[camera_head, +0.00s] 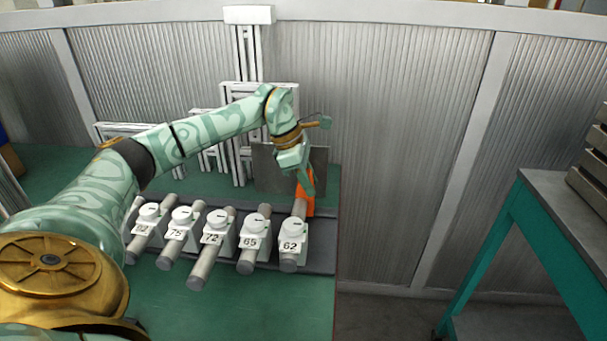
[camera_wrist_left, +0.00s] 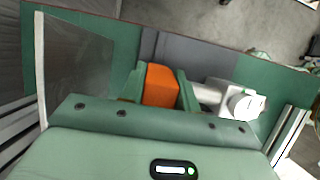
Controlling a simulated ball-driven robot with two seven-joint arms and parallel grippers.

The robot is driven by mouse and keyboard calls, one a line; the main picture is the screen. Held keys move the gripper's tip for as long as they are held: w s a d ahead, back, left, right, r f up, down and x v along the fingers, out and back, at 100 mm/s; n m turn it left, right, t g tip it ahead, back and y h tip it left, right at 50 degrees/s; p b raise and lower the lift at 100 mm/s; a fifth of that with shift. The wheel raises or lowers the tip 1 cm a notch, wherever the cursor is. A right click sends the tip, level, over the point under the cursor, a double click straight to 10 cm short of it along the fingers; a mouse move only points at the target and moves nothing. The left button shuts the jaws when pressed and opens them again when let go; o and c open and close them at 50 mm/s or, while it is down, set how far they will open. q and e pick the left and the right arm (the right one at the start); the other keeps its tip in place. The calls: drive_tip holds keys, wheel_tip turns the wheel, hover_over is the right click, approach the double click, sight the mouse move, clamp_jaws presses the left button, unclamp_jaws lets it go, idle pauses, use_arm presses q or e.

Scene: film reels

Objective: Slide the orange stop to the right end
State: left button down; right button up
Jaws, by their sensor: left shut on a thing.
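The orange stop (camera_head: 305,192) is at the far right of the row of numbered units in the head view, behind the unit marked 62. It also shows in the left wrist view (camera_wrist_left: 161,86), between the two green fingers. My left gripper (camera_head: 304,181) reaches down over it from behind and is shut on it. In the left wrist view the gripper (camera_wrist_left: 160,88) has one finger on each side of the stop. A grey rod runs from the stop toward the white unit (camera_wrist_left: 236,100). The stop's lower part is hidden. My right gripper is not in view.
Several white units with dials and grey rods stand in a row, the unit marked 62 (camera_head: 290,247) at the right. A grey upright plate (camera_head: 262,170) stands behind. The green table (camera_head: 230,310) ends just right of the row. Another table (camera_head: 545,240) stands farther right.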

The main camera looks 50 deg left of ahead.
use_arm(q)
drive_tip(key=w+d+p, duration=0.1)
drive_tip(key=w+d, duration=0.3)
drive_tip(key=shift+d+p, duration=0.3)
drive_tip(key=shift+d, duration=0.05)
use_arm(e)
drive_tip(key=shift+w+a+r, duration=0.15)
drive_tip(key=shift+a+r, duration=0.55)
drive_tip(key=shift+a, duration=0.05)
use_arm(q)
drive_tip(key=c, duration=1.3)
unclamp_jaws()
drive_tip(key=shift+c, duration=0.2)
drive_tip(key=o, duration=0.3)
drive_tip(key=shift+w+d, duration=0.15)
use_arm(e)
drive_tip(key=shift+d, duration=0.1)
